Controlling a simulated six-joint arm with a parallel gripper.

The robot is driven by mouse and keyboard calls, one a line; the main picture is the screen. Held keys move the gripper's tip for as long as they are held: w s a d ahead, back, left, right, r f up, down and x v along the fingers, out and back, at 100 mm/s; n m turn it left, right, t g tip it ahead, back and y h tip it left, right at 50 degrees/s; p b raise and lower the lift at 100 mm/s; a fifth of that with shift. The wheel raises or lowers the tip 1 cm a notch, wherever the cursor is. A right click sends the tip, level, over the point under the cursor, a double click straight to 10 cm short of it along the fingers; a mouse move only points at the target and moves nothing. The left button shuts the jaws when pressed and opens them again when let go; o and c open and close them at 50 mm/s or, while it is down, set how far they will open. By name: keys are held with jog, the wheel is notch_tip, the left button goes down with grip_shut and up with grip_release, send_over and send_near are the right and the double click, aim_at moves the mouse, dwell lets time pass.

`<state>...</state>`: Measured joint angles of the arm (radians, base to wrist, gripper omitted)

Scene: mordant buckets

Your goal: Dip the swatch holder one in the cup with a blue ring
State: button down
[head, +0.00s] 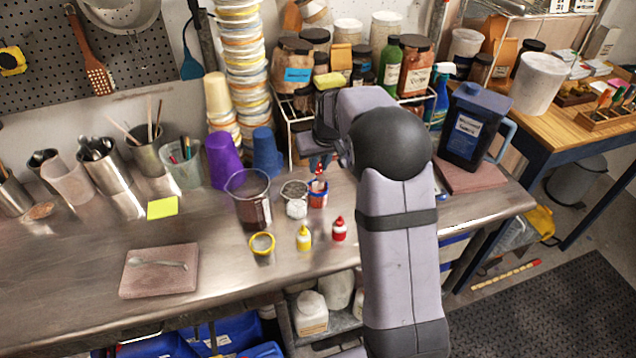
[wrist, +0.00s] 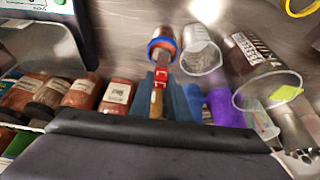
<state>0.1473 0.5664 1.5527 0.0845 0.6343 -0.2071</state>
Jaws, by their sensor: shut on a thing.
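The cup with a blue ring (head: 318,199) stands on the steel bench, right of the beaker; its blue ring also shows in the wrist view (wrist: 154,44). My gripper (head: 318,162) is right above this cup. In the wrist view my gripper (wrist: 158,92) is shut on a red swatch holder (wrist: 158,77), which points toward the cup. The red of the holder shows just above the cup's rim in the head view (head: 318,170). I cannot tell whether its lower end is inside the cup. My arm hides the bench to the right.
A beaker of dark liquid (head: 252,212) and a clear cup (head: 294,188) stand close on the left. A yellow-ringed cup (head: 262,244), a yellow bottle (head: 304,239) and a red bottle (head: 339,231) stand in front. Purple (head: 223,160) and blue cups (head: 266,152) stand behind.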

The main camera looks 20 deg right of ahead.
jog(key=shift+r+p, duration=0.75)
jog(key=shift+r, duration=0.5)
jog(key=shift+r, duration=0.1)
dwell(1.6)
jog(key=shift+r+p, duration=1.2)
jog(key=shift+r, duration=0.2)
